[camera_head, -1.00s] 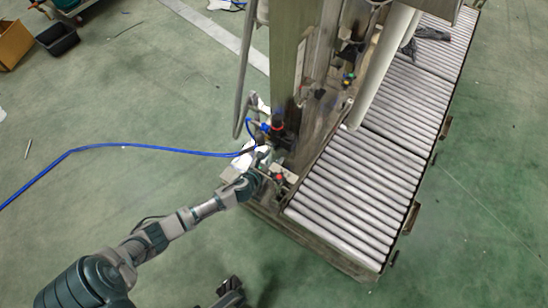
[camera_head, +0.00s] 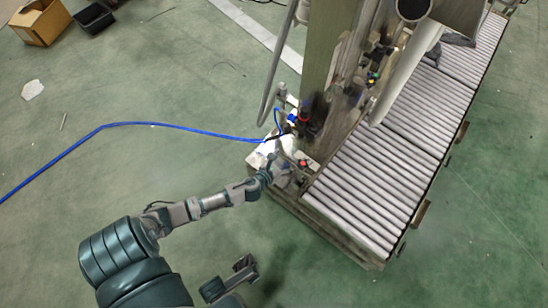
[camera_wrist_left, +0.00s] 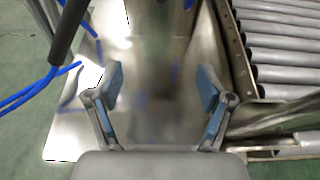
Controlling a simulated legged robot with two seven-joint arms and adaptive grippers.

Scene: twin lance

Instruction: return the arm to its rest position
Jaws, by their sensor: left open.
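My left arm comes in from the lower left in the head view and reaches to the base of the roller machine. My left gripper (camera_head: 281,164) is at its end, close to the metal plate and the red button; its fingers are small and hard to make out there. In the left wrist view my left gripper (camera_wrist_left: 161,86) is open, with its two blue-padded fingers apart and nothing between them. A blurred metal surface lies beyond them. A dark jointed part of mine shows at the bottom of the head view; its jaw state is unclear.
A roller conveyor (camera_head: 365,200) runs to the right of a tall post (camera_head: 331,45). A blue hose (camera_head: 150,124) crosses the floor to the machine. A cardboard box (camera_head: 40,23) and black bin (camera_head: 93,18) stand far left.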

